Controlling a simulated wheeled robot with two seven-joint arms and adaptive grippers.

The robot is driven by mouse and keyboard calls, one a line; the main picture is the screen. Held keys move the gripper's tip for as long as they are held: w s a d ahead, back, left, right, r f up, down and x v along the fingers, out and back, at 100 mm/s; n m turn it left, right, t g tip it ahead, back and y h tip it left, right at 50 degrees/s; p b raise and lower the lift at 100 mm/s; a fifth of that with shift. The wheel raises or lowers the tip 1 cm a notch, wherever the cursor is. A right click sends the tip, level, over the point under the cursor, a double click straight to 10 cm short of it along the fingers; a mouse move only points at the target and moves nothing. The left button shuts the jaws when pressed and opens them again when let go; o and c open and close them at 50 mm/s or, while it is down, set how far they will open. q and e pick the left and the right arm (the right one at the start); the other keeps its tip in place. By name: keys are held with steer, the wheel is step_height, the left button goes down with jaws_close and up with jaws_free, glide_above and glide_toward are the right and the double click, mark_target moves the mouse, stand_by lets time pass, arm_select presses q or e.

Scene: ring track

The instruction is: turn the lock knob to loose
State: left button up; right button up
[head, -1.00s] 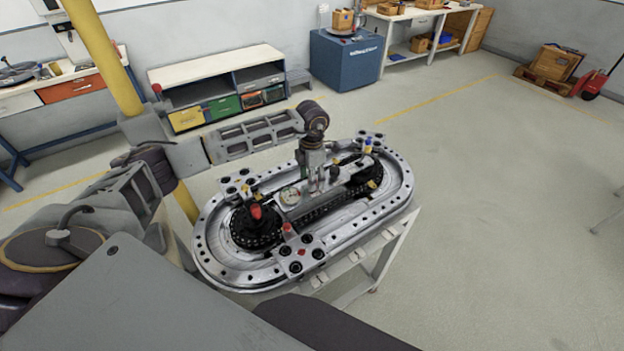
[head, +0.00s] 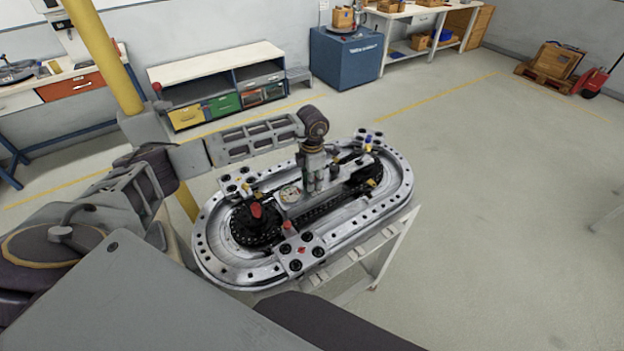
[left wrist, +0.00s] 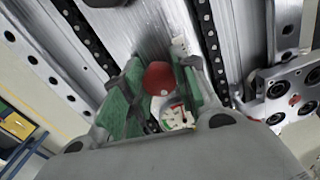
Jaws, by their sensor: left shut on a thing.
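My left gripper (head: 316,187) reaches down onto the middle of the ring track (head: 208,245) in the head view. In the left wrist view its green finger pads (left wrist: 158,92) stand on either side of a round red knob (left wrist: 158,77), which I take for the lock knob. The gripper is shut on it. A small white dial (left wrist: 177,114) with red and green marks lies beside the knob; it also shows in the head view (head: 290,194). The gripper hides the knob in the head view. The dial's reading is too small to tell. My right gripper is out of view.
Corner plates with black knobs (head: 302,250) sit on the track's rim. A blue cabinet (head: 345,58) and benches stand at the back.

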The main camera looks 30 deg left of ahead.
arm_select(q)
steer(key=shift+n, duration=0.4)
steer(key=n+b, duration=0.2)
steer(key=shift+n, duration=0.4)
steer(key=n+b, duration=0.1)
steer(key=n, duration=0.4)
steer(key=shift+b, duration=0.4)
steer(key=n+b, duration=0.1)
steer(key=n, duration=0.3)
steer(key=shift+d+n, duration=0.1)
steer(key=shift+n, duration=2.5)
steer(key=o, duration=1)
